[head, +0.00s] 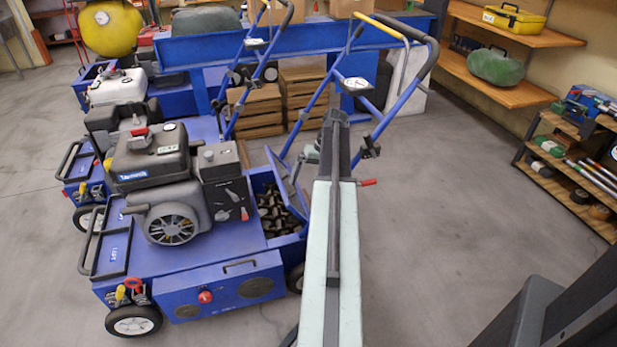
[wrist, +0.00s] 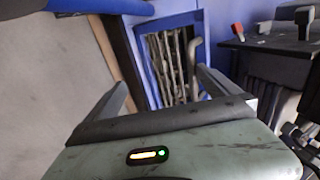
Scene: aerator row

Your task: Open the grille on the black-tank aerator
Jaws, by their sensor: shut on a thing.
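The wrist view shows the blue frame and pale bars of the grille (wrist: 165,70), with a curved grey handle (wrist: 193,50) near the right finger. My gripper (wrist: 165,85) is at the grille, with a finger to each side, and is shut on it. The exact contact is hidden. In the head view my arm hides part of the area.
Other aerators stand close behind, one with a white tank (head: 118,88). The near aerator's blue-and-grey handlebar (head: 385,110) rises beside my arm. Wooden crates (head: 255,110) stand behind. Shelves (head: 500,75) line the right wall. The floor (head: 450,210) right of my arm is clear.

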